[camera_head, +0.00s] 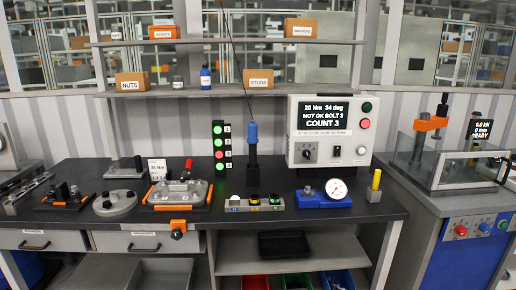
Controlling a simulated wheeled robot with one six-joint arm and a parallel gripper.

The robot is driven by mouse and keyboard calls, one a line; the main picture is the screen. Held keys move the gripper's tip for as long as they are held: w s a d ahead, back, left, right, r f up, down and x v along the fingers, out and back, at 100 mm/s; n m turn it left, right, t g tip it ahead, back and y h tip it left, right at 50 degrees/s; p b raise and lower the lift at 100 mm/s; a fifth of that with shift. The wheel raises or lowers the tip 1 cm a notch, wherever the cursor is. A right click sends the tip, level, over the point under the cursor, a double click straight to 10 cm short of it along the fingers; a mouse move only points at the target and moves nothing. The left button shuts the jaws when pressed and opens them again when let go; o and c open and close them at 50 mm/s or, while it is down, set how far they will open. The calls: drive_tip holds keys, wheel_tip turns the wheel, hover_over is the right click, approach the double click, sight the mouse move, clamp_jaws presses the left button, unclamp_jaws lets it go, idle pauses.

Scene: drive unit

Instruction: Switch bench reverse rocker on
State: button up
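A light grey controller box (297,122) stands at the back right of the bench. Its dark display (324,115) reads 20 Nm, 34 deg, NOT OK BOLT 3, COUNT 3. Below the display are a dark rotary knob (309,154), a small dark and white switch (337,151) and a round pale control (361,150). The small switch looks like a rocker, but its label and position are too small to read. A green button (366,107) and a red button (365,123) sit on the box's right side. My gripper is not in view.
A blue-topped driver (252,133) hangs left of the box, beside a light column (219,150). A blue fixture with a dial gauge (335,190) and a yellow-topped post (376,182) stand before the box. A guarded press (450,165) stands right. Parts fixtures cover the bench's left.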

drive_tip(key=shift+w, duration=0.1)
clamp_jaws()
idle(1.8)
